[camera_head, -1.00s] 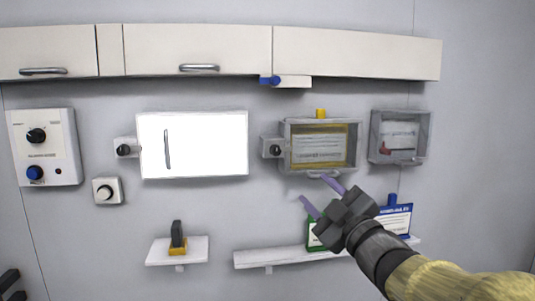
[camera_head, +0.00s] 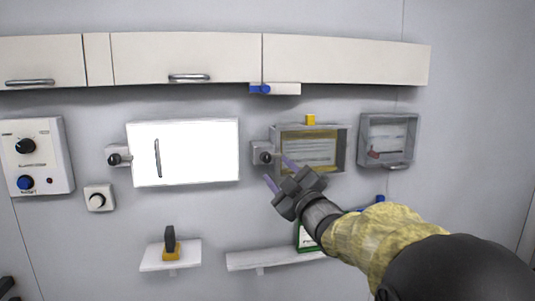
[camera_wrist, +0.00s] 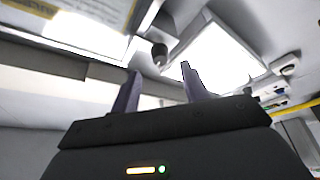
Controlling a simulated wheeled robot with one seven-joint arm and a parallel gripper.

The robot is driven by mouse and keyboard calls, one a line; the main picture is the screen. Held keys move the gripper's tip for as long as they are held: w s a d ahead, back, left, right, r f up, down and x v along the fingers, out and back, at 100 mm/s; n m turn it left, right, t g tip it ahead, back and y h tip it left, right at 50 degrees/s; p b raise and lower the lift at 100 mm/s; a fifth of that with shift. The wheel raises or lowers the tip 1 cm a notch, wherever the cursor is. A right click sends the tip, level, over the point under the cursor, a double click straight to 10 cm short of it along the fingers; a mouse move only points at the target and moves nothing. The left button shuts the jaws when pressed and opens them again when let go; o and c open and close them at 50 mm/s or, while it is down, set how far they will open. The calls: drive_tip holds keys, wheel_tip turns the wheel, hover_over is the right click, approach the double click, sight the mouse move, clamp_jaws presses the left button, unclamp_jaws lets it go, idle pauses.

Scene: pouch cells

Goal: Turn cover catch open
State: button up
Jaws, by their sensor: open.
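A clear-fronted cover box (camera_head: 343,150) with a yellow-edged sheet inside hangs on the wall. A dark catch knob (camera_head: 265,158) sits on a grey plate at its left side. A similar dark knob (camera_head: 114,160) sits left of the bright white panel (camera_head: 185,152). My gripper (camera_head: 276,168) is open and empty, its purple fingers pointing up-left close to the catch knob by the cover box. In the wrist view, a dark knob (camera_wrist: 159,49) shows just beyond and between the open fingertips (camera_wrist: 159,70). I cannot tell whether either finger touches it.
A second clear box (camera_head: 388,140) hangs to the right. Cabinets (camera_head: 185,58) run above, with a blue-knobbed block (camera_head: 275,89) beneath them. Below are a shelf (camera_head: 250,261) with a green-edged card and a small shelf (camera_head: 155,262) with a black-and-yellow item. A control panel (camera_head: 50,180) is at left.

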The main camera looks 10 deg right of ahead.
sight(268, 160)
drive_tip(key=p+x, duration=0.2)
drive_tip(key=x, duration=0.4)
drive_tip(key=shift+f, duration=0.1)
